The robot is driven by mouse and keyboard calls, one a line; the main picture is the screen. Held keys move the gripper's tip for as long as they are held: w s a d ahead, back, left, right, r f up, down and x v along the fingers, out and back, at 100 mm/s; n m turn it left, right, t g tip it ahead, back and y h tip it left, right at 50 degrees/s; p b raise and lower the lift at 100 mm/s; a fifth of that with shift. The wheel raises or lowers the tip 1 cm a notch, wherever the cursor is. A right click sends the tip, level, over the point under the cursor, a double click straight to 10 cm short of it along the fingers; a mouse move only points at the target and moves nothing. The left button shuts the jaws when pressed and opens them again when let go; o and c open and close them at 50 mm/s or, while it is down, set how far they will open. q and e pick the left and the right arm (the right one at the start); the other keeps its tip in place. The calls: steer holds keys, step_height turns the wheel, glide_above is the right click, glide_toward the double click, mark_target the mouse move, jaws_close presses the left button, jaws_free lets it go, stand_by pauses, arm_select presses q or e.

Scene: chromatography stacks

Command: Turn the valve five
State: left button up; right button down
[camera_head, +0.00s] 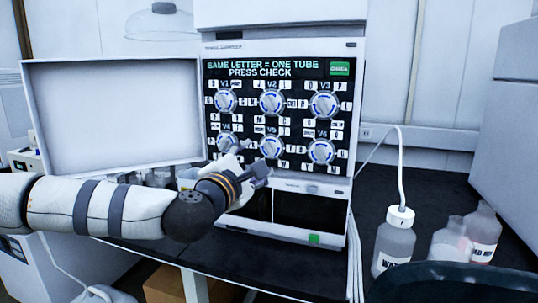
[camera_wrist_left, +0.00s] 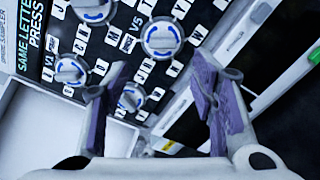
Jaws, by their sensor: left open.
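Valve five, a round silver knob with blue arc marks, is the middle knob of the lower row in the head view (camera_head: 271,147). It also shows upper centre in the left wrist view (camera_wrist_left: 162,38), under the label V5. My left gripper (camera_head: 250,162) is in front of the lower row, between valve four (camera_head: 226,142) and valve five. In the left wrist view its two purple-padded fingers (camera_wrist_left: 160,105) are spread apart with nothing between them. Valve five lies beyond the fingertips, apart from them. My right gripper is not in view.
The panel's screen (camera_head: 262,69) reads "SAME LETTER = ONE TUBE PRESS CHECK", with a green button (camera_head: 340,69) at its right. An open white door (camera_head: 112,112) stands left of the panel. Bottles (camera_head: 395,245) stand on the dark bench at right.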

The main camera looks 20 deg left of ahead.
mark_target(266, 149)
arm_select(q)
steer(key=w, duration=0.8)
steer(key=shift+w+d+f, duration=0.1)
steer(key=shift+w+d, duration=0.05)
steer(key=shift+d, duration=0.1)
steer(key=c, duration=1.1)
